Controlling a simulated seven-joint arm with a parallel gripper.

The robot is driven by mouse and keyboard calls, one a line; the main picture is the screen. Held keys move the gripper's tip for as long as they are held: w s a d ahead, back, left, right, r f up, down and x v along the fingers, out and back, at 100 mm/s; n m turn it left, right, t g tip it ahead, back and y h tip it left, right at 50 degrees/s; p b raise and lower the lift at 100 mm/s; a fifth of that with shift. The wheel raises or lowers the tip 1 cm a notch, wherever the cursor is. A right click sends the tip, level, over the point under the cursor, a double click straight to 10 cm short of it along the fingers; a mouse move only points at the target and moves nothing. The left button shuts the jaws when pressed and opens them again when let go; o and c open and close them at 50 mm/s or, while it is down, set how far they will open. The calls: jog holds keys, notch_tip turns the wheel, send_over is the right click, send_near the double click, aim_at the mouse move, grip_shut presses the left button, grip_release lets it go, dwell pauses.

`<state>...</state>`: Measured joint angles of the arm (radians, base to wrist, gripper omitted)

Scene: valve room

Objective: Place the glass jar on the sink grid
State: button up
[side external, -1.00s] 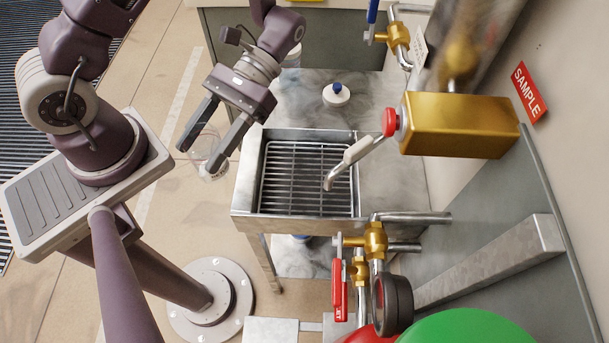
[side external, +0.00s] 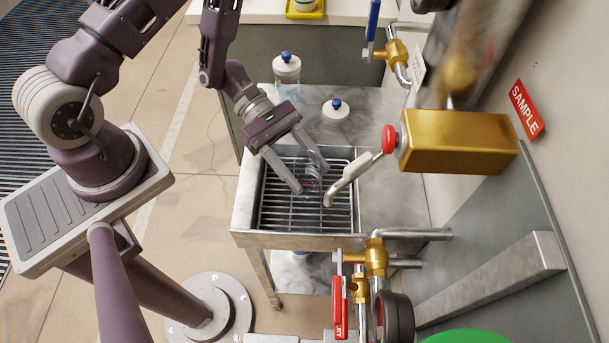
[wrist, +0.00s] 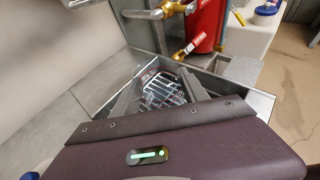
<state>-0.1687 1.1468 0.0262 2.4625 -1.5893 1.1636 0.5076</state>
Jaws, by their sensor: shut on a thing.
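The glass jar (side external: 311,189) is clear and hard to make out. It sits between the two fingers of my gripper (side external: 311,180), which is shut on it, over the sink. In the wrist view the jar (wrist: 163,90) shows as a faint round outline between the fingers of my gripper (wrist: 159,77), with bars visible through it. The sink grid (side external: 283,215) is a dark rack of metal bars inside the steel basin. I cannot tell whether the jar's base touches the grid.
A curved spout (side external: 341,186) hangs over the sink close to the right of the jar. A gold box with a red knob (side external: 457,143) is on the right. A clear bottle (side external: 287,72) and a blue-capped white container (side external: 336,108) stand behind the sink. The grid's front is clear.

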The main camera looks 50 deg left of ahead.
jog(key=shift+f, duration=0.85)
jog(key=shift+f, duration=0.1)
jog(key=o, duration=1.5)
jog(key=shift+o, duration=0.2)
